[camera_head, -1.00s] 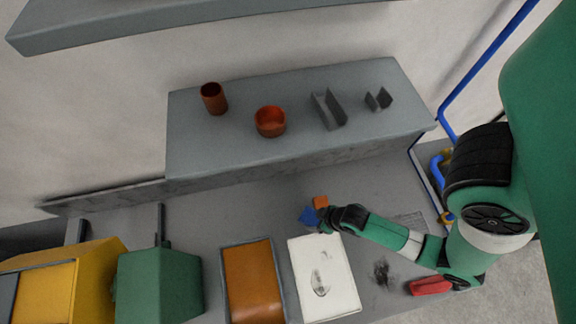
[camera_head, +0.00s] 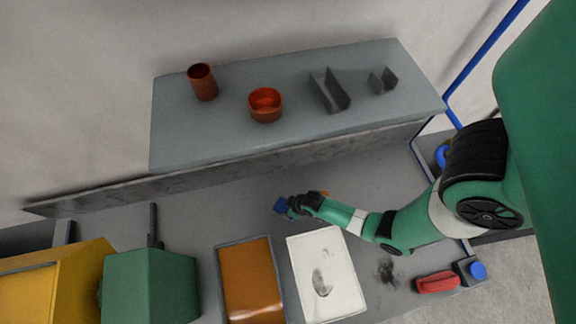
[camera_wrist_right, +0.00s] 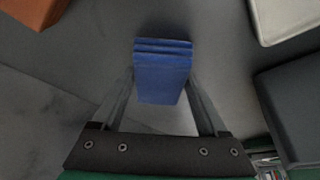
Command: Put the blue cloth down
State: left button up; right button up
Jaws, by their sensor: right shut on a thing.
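The blue cloth (camera_head: 280,205) is a small folded stack of layers. My right gripper (camera_head: 289,205) is shut on it over the grey bench top, in front of the raised shelf. In the right wrist view the cloth (camera_wrist_right: 162,75) sits between the two fingers of the right gripper (camera_wrist_right: 163,100), its layered edge facing away from the palm. I cannot tell whether the cloth touches the bench. My left gripper is not in view.
An orange-brown tray (camera_head: 221,288) and a white, stained tray (camera_head: 347,270) lie nearer. A green box (camera_head: 150,288) stands left. A small orange piece (camera_head: 325,194) shows behind the right gripper. The raised shelf (camera_head: 200,140) carries copper cups and grey brackets. Bench left of the cloth is clear.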

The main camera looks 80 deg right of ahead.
jog(key=shift+f, duration=0.15)
jog(key=o, duration=1.5)
jog(key=p+v, duration=0.6)
jog(key=v, duration=0.6)
jog(key=shift+r, duration=0.25)
